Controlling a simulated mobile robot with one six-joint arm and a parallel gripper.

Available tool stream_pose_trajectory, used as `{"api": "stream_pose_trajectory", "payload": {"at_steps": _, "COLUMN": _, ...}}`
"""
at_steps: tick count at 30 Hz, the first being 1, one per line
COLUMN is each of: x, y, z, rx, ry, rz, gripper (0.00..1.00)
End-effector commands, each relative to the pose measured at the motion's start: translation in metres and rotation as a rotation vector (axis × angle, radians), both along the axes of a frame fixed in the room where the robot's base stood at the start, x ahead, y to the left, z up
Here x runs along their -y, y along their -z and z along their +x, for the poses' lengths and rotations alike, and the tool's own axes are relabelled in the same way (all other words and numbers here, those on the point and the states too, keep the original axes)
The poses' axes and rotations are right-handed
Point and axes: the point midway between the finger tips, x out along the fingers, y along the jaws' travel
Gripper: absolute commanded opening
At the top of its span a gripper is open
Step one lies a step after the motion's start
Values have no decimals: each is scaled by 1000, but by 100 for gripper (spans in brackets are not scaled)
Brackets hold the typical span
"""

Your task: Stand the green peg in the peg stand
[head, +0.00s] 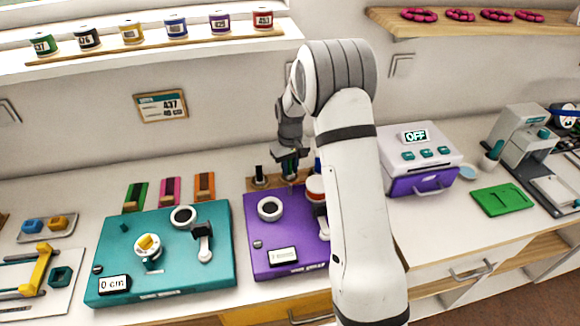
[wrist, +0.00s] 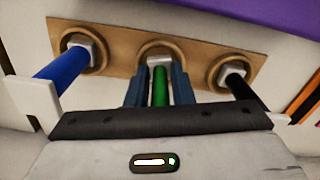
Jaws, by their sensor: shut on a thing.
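The peg stand is a tan wooden board (wrist: 119,61) with three round sockets in a row, seen in the wrist view; its board also shows in the head view (head: 273,182). My gripper (wrist: 160,84) is shut on the green peg (wrist: 160,86), one finger on each side. The peg's far end meets the grey middle of the middle socket (wrist: 160,48); I cannot tell how deep it sits. In the head view my gripper (head: 289,160) points down over the stand, and the green peg is mostly hidden between the fingers.
A blue peg (wrist: 62,75) stands in the left socket and a black peg (wrist: 243,90) in the right one, close beside my fingers. A purple board (head: 257,262) lies in front of the stand, with a teal board (head: 180,285) to its left. My arm hides part of the counter.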

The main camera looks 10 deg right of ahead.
Motion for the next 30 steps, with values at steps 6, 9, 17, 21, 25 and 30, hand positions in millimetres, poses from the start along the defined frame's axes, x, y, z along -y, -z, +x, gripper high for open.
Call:
{"api": "stream_pose_trajectory", "payload": {"at_steps": 6, "x": 0, "y": 0, "z": 0, "rx": 0, "ry": 0, "rz": 0, "gripper": 0}}
{"api": "stream_pose_trajectory", "payload": {"at_steps": 9, "x": 0, "y": 2, "z": 0, "rx": 0, "ry": 0, "rz": 0, "gripper": 0}}
{"api": "stream_pose_trajectory", "payload": {"at_steps": 17, "x": 0, "y": 5, "z": 0, "rx": 0, "ry": 0, "rz": 0, "gripper": 0}}
{"api": "stream_pose_trajectory", "payload": {"at_steps": 21, "x": 0, "y": 5, "z": 0, "rx": 0, "ry": 0, "rz": 0, "gripper": 23}}
{"api": "stream_pose_trajectory", "payload": {"at_steps": 25, "x": -1, "y": 5, "z": 0, "rx": 0, "ry": -1, "rz": 0, "gripper": 34}}
{"api": "stream_pose_trajectory", "payload": {"at_steps": 30, "x": -1, "y": 5, "z": 0, "rx": 0, "ry": -1, "rz": 0, "gripper": 46}}
